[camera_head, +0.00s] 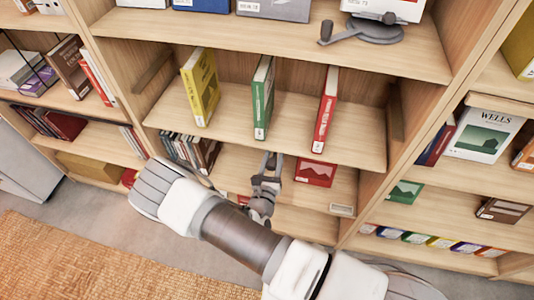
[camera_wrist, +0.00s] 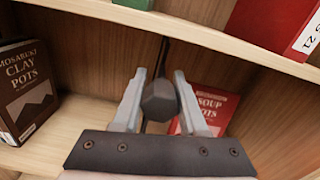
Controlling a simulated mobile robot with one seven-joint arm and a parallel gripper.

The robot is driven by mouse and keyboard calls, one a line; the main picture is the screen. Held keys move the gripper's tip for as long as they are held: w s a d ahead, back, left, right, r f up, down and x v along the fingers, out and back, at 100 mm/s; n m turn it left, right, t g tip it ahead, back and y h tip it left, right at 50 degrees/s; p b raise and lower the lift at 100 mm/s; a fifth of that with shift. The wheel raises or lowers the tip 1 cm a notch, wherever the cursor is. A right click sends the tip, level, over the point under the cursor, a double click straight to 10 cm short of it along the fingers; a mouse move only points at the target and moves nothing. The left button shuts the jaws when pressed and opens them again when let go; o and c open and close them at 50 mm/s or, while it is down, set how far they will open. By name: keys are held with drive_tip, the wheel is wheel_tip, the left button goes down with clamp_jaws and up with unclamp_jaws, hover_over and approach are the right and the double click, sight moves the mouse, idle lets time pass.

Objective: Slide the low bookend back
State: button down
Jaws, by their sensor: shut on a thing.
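My gripper (camera_head: 270,160) reaches into the lower shelf bay of the middle bookcase, below the shelf with the yellow, green and red books. In the wrist view my gripper (camera_wrist: 160,76) has its two pale fingers on either side of a dark, faceted knob (camera_wrist: 160,102) and is shut on it. A thin dark upright (camera_wrist: 164,52) rises behind the knob; together they look like the low bookend. The rest of it is hidden behind the fingers and wrist, and it cannot be made out in the head view.
A red Soup Pots book (camera_wrist: 205,112) stands right of the knob, close to the right finger. A brown Clay Pots book (camera_wrist: 26,92) stands to the left, with bare shelf between. The shelf above (camera_head: 225,130) is close over my gripper.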

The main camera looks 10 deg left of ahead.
drive_tip(key=shift+s+d+f, duration=0.1)
drive_tip(key=shift+d, duration=0.3)
drive_tip(key=shift+c, duration=2.3)
unclamp_jaws()
drive_tip(key=shift+a, duration=0.1)
drive_tip(key=s+p, duration=0.1)
drive_tip(key=s, duration=1.6)
drive_tip(key=shift+s+a+p, duration=0.15)
drive_tip(key=shift+a+p, duration=0.15)
drive_tip(key=shift+a, duration=0.1)
